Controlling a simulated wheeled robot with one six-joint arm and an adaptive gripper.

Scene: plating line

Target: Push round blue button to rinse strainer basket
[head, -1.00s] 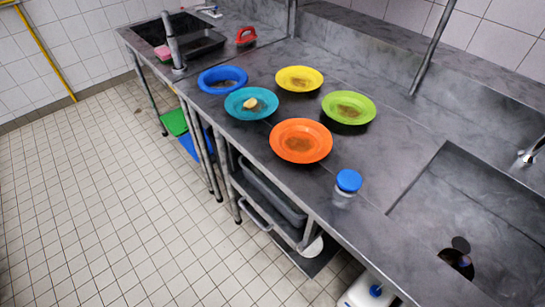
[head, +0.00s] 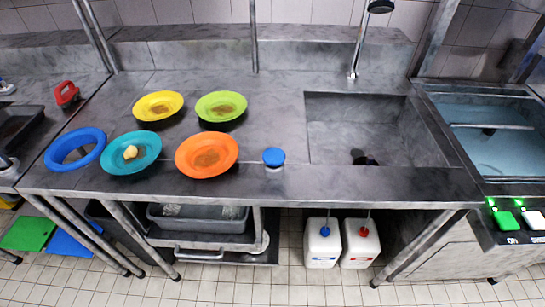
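My gripper is not in view. A round blue top (head: 274,156) shows near the counter's front edge, between the orange plate and the sink; it caps a small clear container. I cannot tell it to be a button. At the far right, a front panel carries a green square button (head: 507,220) and a white square button (head: 534,219), with small green lights above them. Behind them is a tank (head: 492,190) of bluish water with a pale bar across it. I cannot make out a strainer basket clearly; a small dark object (head: 487,131) shows at the bar.
An empty sink (head: 400,145) with a dark drain lies under a tap (head: 353,72). Several coloured plates with food remains, such as the orange plate (head: 230,150), and a blue ring (head: 95,152) stand to the left. White jugs (head: 322,250) stand beneath the counter. Tiled floor shows in front.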

